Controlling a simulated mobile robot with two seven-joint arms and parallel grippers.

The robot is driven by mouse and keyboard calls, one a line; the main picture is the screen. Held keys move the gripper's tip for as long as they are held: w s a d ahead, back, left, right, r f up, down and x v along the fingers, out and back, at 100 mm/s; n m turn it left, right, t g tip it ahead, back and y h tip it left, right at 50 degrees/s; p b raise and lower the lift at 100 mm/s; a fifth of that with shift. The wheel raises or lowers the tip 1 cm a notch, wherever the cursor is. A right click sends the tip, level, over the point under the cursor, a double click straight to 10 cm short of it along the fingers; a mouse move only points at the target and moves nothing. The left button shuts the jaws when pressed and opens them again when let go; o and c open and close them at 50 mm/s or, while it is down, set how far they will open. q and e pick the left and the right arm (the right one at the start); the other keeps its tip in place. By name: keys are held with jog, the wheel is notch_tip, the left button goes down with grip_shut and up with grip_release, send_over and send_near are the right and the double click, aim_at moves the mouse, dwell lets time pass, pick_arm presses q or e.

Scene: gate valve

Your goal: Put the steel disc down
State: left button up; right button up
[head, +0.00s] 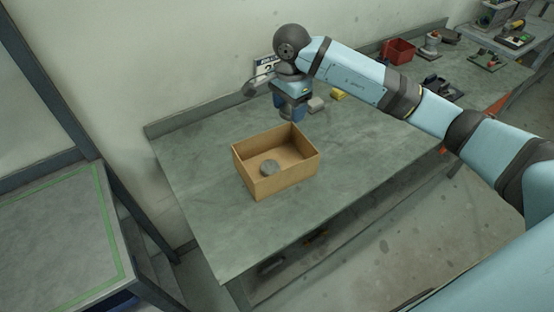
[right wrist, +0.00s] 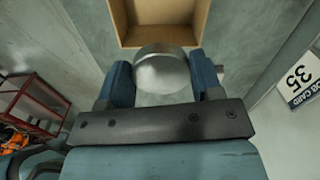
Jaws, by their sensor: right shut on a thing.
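The box (right wrist: 128,30) shows beyond the held disc at the top of that view. In the head view the held disc is mostly hidden by the gripper. My left gripper is out of view.
The box stands on a grey-green bench (head: 205,190) with clear room around its front and left. A yellow block (head: 338,94) and a small grey-pink piece (head: 316,103) lie beyond it. A red bin (head: 399,51) stands farther back. A job card (head: 265,67) is by the wall.

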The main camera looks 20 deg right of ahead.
aim_at(287, 163)
notch_tip(287, 163, down, 19)
jog(key=shift+r+p, duration=0.15)
jog(key=shift+p, duration=1.1)
jog(key=shift+s+f, duration=0.1)
jog(key=shift+f, duration=0.15)
jog(key=o, duration=1.1)
jog(key=shift+r, duration=0.1)
jog(key=shift+o, duration=0.2)
jog(key=shift+r, duration=0.1)
